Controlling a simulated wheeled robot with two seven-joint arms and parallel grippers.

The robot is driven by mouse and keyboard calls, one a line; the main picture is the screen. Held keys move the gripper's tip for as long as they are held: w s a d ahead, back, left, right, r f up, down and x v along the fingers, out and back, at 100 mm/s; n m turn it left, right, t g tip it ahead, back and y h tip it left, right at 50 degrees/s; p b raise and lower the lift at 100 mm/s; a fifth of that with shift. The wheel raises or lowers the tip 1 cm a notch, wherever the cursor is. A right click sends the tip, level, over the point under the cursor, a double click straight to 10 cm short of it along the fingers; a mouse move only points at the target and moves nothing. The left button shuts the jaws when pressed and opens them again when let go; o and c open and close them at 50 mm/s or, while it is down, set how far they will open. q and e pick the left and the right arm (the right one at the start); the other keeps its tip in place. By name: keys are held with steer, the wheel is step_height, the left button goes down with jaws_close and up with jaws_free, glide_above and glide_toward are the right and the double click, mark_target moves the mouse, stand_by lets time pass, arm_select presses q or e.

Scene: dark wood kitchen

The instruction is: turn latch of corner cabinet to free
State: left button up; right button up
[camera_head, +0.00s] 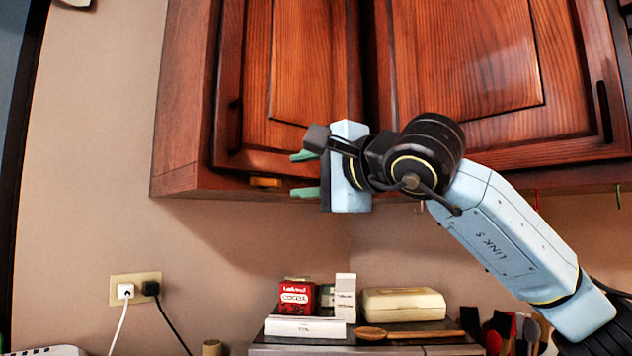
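The corner cabinet (240,110) is dark reddish wood and hangs on the wall in the upper middle of the head view. Its left door is shut. A small orange-yellow latch (266,182) sits at the bottom edge of that door and looks roughly horizontal. My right gripper (303,174) is just right of the latch in the picture, with its two green fingers pointing left. The fingers are apart, one above the other, with nothing between them. A gap shows between the fingertips and the latch. My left gripper is not in view.
A second cabinet door (470,70) is on the right, partly behind my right arm. Below, a shelf holds a red box (297,296), a cream box (403,304) and a wooden spoon (410,334). A wall outlet (135,288) is at lower left. The wall left of the cabinet is clear.

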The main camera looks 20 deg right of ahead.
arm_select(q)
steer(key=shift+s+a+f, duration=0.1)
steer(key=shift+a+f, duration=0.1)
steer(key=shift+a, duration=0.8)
arm_select(e)
steer(key=v, duration=0.2)
steer(key=shift+s, duration=0.25)
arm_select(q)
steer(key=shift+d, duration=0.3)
